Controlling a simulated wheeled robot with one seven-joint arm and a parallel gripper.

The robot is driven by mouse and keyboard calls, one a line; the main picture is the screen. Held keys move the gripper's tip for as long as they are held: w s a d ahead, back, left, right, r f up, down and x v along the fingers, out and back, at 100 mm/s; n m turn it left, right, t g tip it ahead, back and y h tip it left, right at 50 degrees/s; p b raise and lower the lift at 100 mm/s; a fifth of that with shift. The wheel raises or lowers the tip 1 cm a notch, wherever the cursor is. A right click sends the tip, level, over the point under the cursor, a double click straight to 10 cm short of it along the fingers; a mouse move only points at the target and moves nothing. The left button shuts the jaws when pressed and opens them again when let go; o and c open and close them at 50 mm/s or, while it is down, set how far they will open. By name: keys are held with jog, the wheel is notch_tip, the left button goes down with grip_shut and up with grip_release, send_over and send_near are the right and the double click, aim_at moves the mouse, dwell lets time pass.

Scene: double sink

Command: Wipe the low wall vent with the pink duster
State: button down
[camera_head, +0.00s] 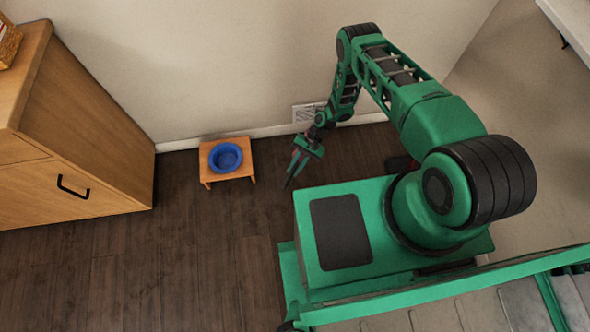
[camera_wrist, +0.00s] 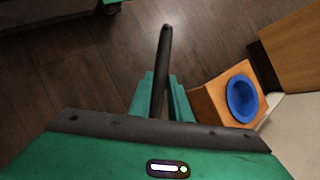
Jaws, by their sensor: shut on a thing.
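The low wall vent (camera_head: 303,113) is a pale grille just above the baseboard in the head view, partly covered by my wrist. My gripper (camera_head: 299,163) is low in front of the wall, a little to the near side of the vent and apart from it. In the wrist view my green fingers (camera_wrist: 163,100) are shut on a dark, thin rod (camera_wrist: 164,58), apparently the duster's handle, which sticks out past the fingertips. I cannot make out the duster's pink head in either view.
A small wooden stand (camera_head: 206,171) with a blue bowl (camera_head: 226,157) is on the floor left of my gripper; the bowl also shows in the wrist view (camera_wrist: 242,98). A wooden cabinet (camera_head: 85,140) stands further left. Dark floor between is clear.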

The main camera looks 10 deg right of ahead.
aim_at(298, 161)
jog(key=shift+w+d, duration=0.1)
jog(key=shift+w, duration=2.2)
jog(key=shift+w, duration=0.6)
jog(key=shift+d, duration=2)
jog(key=shift+a, duration=0.1)
jog(key=a, duration=0.3)
jog(key=shift+w+a, duration=0.1)
jog(key=shift+a, duration=0.3)
jog(key=shift+s, duration=3.05)
